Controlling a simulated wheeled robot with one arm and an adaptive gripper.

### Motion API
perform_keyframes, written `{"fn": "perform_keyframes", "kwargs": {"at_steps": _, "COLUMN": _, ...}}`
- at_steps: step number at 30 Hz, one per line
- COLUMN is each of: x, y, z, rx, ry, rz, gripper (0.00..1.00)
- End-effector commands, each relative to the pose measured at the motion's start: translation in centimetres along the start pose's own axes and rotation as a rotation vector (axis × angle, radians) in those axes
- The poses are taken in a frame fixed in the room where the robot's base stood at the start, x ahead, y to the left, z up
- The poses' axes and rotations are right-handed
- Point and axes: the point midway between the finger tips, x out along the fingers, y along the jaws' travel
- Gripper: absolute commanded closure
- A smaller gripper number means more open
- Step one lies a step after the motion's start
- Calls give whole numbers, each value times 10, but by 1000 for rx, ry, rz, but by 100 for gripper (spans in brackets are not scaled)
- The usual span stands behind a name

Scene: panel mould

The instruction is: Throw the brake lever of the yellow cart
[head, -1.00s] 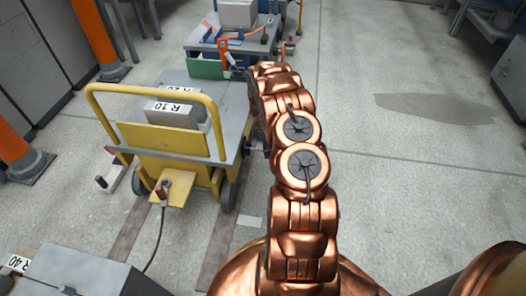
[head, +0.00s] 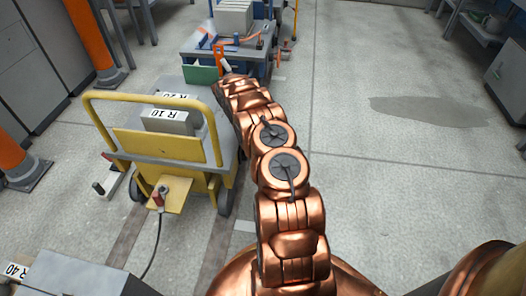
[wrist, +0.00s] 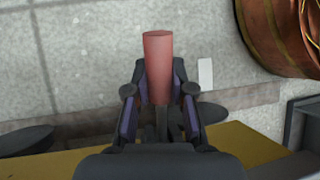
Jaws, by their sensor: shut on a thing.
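The yellow cart (head: 152,143) stands left of my arm in the head view, with a yellow push bar and a grey deck. In the wrist view my gripper (wrist: 160,100) is shut on an upright-looking red cylindrical grip, the brake lever (wrist: 158,62), with a finger on each side. A yellow edge of the cart (wrist: 238,143) lies just below the fingers there. In the head view my arm reaches over the cart's right side and hides the gripper and the held lever.
Grey blocks, one marked R 10 (head: 168,121), sit on the cart. A red-handled fitting (head: 160,195) with a cable is on its front plate. A blue cart (head: 225,45) stands behind. Orange posts (head: 92,35) are at left. The floor at right (head: 400,190) is clear.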

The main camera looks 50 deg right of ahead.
Motion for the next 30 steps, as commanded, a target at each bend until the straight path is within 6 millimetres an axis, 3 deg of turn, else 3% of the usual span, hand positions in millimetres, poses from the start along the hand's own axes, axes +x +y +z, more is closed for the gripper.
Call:
{"fn": "perform_keyframes", "kwargs": {"at_steps": 5, "x": -2, "y": 1, "z": 0, "rx": 0, "ry": 2, "rz": 3, "gripper": 100}}
{"fn": "perform_keyframes", "kwargs": {"at_steps": 6, "x": -2, "y": 1, "z": 0, "rx": 0, "ry": 2, "rz": 3, "gripper": 76}}
{"fn": "perform_keyframes", "kwargs": {"at_steps": 14, "x": 0, "y": 0, "z": 0, "rx": -1, "ry": 2, "rz": 1, "gripper": 50}}
{"fn": "perform_keyframes", "kwargs": {"at_steps": 23, "x": -1, "y": 0, "z": 0, "rx": -1, "ry": 1, "rz": 0, "gripper": 50}}
{"fn": "perform_keyframes", "kwargs": {"at_steps": 30, "x": -25, "y": 0, "z": -1, "rx": -2, "ry": 1, "rz": 1, "gripper": 50}}
